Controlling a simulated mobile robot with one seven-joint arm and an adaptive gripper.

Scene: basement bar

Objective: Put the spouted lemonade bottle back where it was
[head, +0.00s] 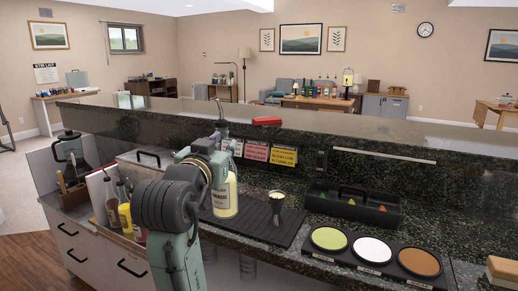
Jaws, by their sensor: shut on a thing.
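The spouted lemonade bottle (225,198) has pale yellow contents and a white label and looks upright. It is over the left part of the black ribbed bar mat (259,229); I cannot tell whether its base touches the mat. My gripper (222,150) is shut on the bottle's upper part, with the fingers largely hidden behind my wrist. A metal jigger (277,207) with pale contents stands on the mat, to the right of the bottle and apart from it.
Several spouted bottles (125,219) stand in a rack at the left. A black garnish caddy (345,218) and a tray of three rimming dishes (372,250) are at the right. The raised bar ledge (360,140) runs behind, with a red object (267,121) on it.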

